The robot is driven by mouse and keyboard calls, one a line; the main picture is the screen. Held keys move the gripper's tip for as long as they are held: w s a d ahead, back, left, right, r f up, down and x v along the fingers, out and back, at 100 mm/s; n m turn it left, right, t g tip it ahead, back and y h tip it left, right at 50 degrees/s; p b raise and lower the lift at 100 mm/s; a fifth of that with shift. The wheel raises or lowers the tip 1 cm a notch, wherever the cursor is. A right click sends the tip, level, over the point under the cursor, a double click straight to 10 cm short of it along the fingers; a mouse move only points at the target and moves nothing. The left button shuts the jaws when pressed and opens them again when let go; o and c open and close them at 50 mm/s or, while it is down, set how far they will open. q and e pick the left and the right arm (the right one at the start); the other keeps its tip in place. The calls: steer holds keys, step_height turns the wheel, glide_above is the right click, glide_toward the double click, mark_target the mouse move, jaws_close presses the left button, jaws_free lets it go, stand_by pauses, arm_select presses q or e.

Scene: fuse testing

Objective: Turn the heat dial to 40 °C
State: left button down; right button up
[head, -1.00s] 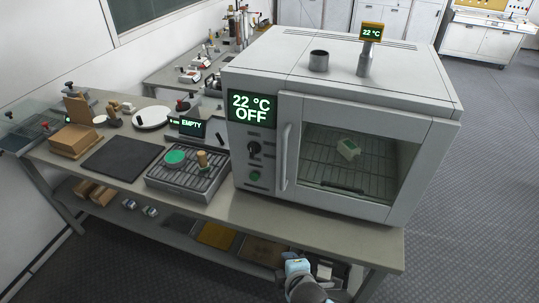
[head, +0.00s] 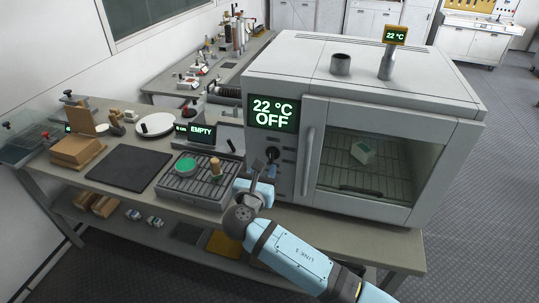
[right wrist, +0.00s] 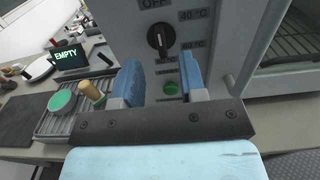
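The heat dial (right wrist: 160,41) is a black knob on the oven's front panel, with its white mark towards OFF. Labels for 40 °C and 60 °C sit to its right. In the head view the dial (head: 272,154) is partly visible above my right gripper (head: 256,178). The oven display (head: 272,114) reads 22 °C OFF. In the right wrist view my right gripper (right wrist: 159,70) is open and empty, its blue fingers apart, below the dial and pointing at the panel. I see no contact with the dial. My left gripper is not in view.
The oven door handle (head: 309,153) stands out right of the dial. A green button (right wrist: 171,88) is below the dial. A ribbed tray (head: 190,188) with a green disc and a wooden-handled tool is close on the left. A dark mat (head: 125,165) lies farther left.

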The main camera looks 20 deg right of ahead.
mark_target(270, 154)
steer(key=x, duration=0.6)
steer(key=shift+c, duration=0.4)
jaws_close()
